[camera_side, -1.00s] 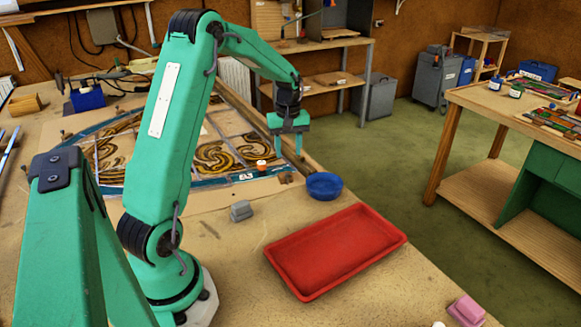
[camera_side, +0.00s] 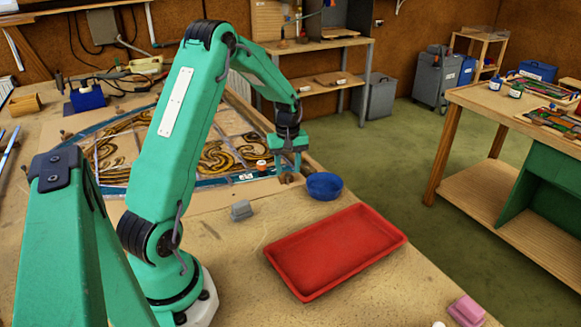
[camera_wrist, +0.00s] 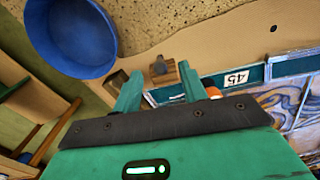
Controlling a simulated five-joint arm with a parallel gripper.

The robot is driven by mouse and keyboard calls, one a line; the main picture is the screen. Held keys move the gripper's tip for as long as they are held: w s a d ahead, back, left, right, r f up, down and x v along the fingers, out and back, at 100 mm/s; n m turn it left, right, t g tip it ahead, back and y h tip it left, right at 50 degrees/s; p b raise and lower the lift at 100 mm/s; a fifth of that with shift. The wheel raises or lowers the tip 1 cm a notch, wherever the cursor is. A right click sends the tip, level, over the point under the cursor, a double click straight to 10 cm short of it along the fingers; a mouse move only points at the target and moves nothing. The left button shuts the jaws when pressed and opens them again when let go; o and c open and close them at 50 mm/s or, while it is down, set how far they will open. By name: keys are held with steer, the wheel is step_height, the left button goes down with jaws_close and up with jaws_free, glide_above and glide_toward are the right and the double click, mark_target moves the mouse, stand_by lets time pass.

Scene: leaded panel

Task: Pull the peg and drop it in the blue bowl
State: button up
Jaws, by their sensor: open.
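In the side view the block (camera_side: 286,179) is small and brown, beside the panel's near right corner; the peg cannot be made out there. My gripper (camera_side: 288,168) is open just above the block. In the wrist view its two green fingertips (camera_wrist: 158,76) lie to either side of the peg, with nothing held. The blue bowl (camera_side: 325,187) stands just right of the block; it also shows at upper left in the wrist view (camera_wrist: 70,35).
The leaded panel (camera_side: 220,155) lies behind my gripper, with an orange and white object (camera_side: 261,166) near its edge. A red tray (camera_side: 335,250) and a grey block (camera_side: 241,210) are nearer the camera. The bench's right edge drops to the floor beyond the bowl.

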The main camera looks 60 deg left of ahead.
mark_target(288, 174)
steer(key=shift+f, duration=0.9)
jaws_close()
steer(key=c, duration=0.7)
jaws_free()
steer(key=shift+c, duration=0.2)
jaws_close()
steer(key=shift+r, duration=1.85)
steer(key=shift+r, duration=2.45)
